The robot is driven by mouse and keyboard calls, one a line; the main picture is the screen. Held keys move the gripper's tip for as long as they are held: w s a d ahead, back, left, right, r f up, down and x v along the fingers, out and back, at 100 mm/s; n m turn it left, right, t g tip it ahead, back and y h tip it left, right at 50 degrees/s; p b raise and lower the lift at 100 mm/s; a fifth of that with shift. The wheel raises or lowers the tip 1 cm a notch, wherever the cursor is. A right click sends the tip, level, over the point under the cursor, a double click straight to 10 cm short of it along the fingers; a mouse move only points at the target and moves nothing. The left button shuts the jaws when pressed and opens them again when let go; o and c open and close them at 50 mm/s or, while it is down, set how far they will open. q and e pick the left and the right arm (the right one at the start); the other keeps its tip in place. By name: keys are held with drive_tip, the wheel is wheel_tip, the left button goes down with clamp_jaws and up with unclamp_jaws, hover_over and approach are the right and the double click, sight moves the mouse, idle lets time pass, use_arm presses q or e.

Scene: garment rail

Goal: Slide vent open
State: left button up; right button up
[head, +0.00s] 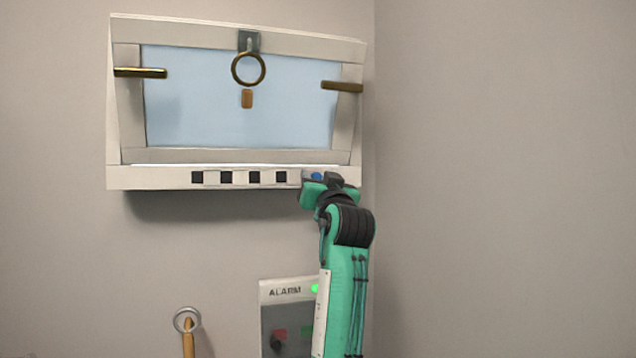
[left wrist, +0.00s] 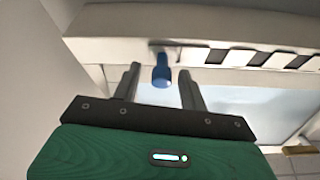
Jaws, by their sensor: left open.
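The vent (head: 240,177) is a strip of black and white squares along the bottom sill of a white window frame; it also shows at the upper right in the left wrist view (left wrist: 258,58). A blue knob (head: 316,176) sits at the strip's right end in the head view. My left gripper (head: 320,181) is at this knob and partly hides it. In the left wrist view, the open fingers of the gripper (left wrist: 160,72) stand on either side of the blue knob (left wrist: 162,72), with visible gaps. My right gripper is not in view.
The window pane (head: 200,100) has a brass ring (head: 248,69) at the top and brass latches (head: 140,72) on both sides. An alarm panel (head: 272,292) with a green light is below, partly behind my arm. A ring-ended wooden rod (head: 188,342) stands lower left. A side wall (head: 500,180) is right.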

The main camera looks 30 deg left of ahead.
use_arm(q)
drive_tip(key=b+v, duration=0.6)
drive_tip(key=v, duration=0.6)
drive_tip(key=shift+d+f+b, duration=0.15)
drive_tip(key=shift+d+b, duration=0.15)
drive_tip(key=shift+d, duration=0.2)
drive_tip(key=shift+w, duration=0.2)
